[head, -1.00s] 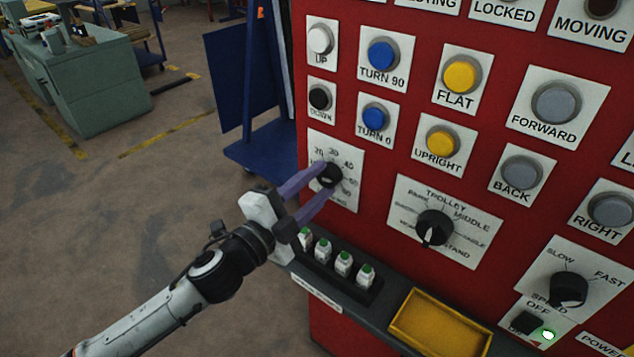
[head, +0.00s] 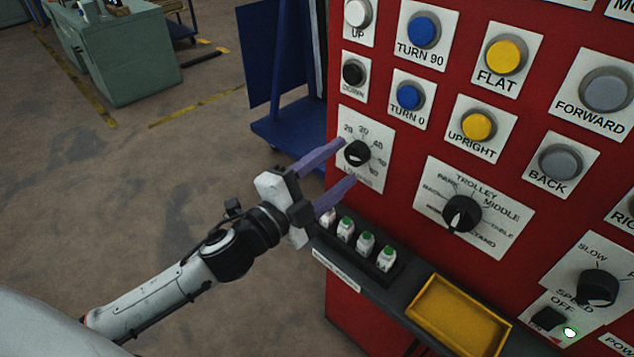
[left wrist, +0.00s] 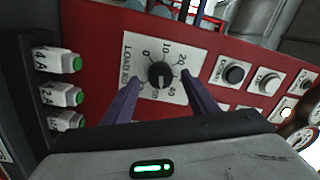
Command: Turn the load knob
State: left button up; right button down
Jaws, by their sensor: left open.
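The load knob (head: 357,153) is a small black knob on a white plate with a numbered dial, on the red panel. In the left wrist view the load knob (left wrist: 160,75) shows between my fingers, with the dial's numbers around it. My left gripper (head: 346,162) is open, its two purple fingers pointing at the panel. One fingertip is above and one below the knob, a little short of it, with no clear contact. In the left wrist view the left gripper (left wrist: 160,83) holds nothing. The knob's exact pointer setting is too small to read. My right gripper is out of view.
The trolley knob (head: 461,214) and speed knob (head: 597,288) are to the right. Round buttons fill the panel above. A black shelf below carries several green-topped white blocks (head: 366,243) and a yellow tray (head: 459,314). A blue cart (head: 290,125) stands behind left.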

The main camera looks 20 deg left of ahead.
pick_arm(q)
jog(key=b+v, duration=0.1)
jog(key=v, duration=0.7)
jog(key=shift+b, duration=0.3)
notch_tip(320, 180, down, 12)
jog(key=s+a+n+g+y, duration=0.2)
jog(key=n+y, duration=0.1)
jog(key=n, duration=0.3)
jog(key=s+d+f+n+g, duration=0.2)
jog(key=s+f+n+g, duration=0.1)
jog(key=s+f, duration=0.4)
jog(key=s+d+f+n+g, duration=0.2)
jog(key=s+f+n+g, duration=0.2)
jog(key=f, duration=1)
jog(key=s+n, duration=0.2)
jog(key=s, duration=0.1)
jog(key=shift+s+d+f+n+y, duration=0.25)
jog(key=shift+s+d+n+y, duration=0.05)
jog(key=shift+d, duration=0.1)
jog(key=shift+w, duration=0.1)
